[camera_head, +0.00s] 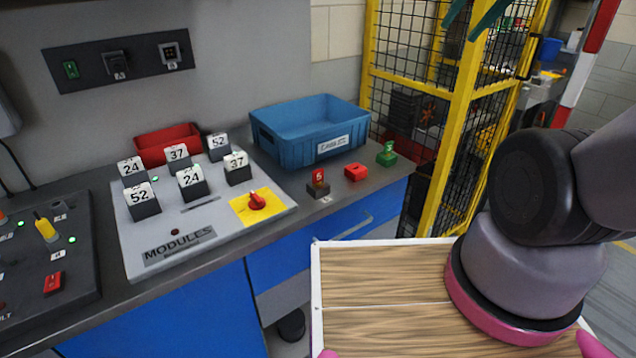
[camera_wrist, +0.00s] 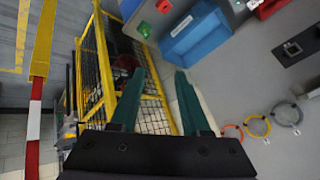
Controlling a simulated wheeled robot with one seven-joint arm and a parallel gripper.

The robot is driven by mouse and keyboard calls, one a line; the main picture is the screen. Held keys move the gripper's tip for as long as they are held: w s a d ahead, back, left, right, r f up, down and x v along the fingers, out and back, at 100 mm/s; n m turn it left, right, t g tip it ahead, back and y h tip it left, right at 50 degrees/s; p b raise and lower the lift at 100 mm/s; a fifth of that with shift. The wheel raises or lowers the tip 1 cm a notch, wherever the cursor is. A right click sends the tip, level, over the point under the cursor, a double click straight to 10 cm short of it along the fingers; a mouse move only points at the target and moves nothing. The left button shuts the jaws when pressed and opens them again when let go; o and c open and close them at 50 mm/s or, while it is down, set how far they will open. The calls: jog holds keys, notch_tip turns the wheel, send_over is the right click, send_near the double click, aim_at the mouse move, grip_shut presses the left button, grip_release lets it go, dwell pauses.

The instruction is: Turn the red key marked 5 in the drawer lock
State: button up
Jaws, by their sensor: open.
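The red key marked 5 (camera_head: 318,178) stands upright in a small dark block on the grey counter, in front of the blue bin. The blue drawer front (camera_head: 290,257) with a grey handle is below the counter edge; I cannot make out its lock. My gripper (camera_head: 460,31) shows only as two green fingers at the top of the head view, in front of the yellow cage and high to the right of the key. In the wrist view my gripper (camera_wrist: 159,72) is open and empty, with the cage and wall beyond it. I cannot identify the key there.
A blue bin (camera_head: 290,145), a red block (camera_head: 356,172) and a green block (camera_head: 387,155) are near the key. The modules panel (camera_head: 215,222) holds several numbered blocks and a red knob on yellow. The yellow mesh cage (camera_head: 460,110) stands right of the counter.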

dwell(0.5)
jog(key=m+g+y, duration=0.2)
jog(key=m+g, duration=0.5)
jog(key=g, duration=0.3)
send_over(319, 169)
jog(key=w+d, duration=0.2)
jog(key=d, duration=0.1)
notch_tip(319, 169, down, 25)
jog(key=x, duration=1.1)
jog(key=shift+w+d+f, duration=0.2)
jog(key=shift+f, duration=0.3)
grip_shut()
jog(key=shift+m+t, duration=0.7)
jog(key=shift+m, duration=0.8)
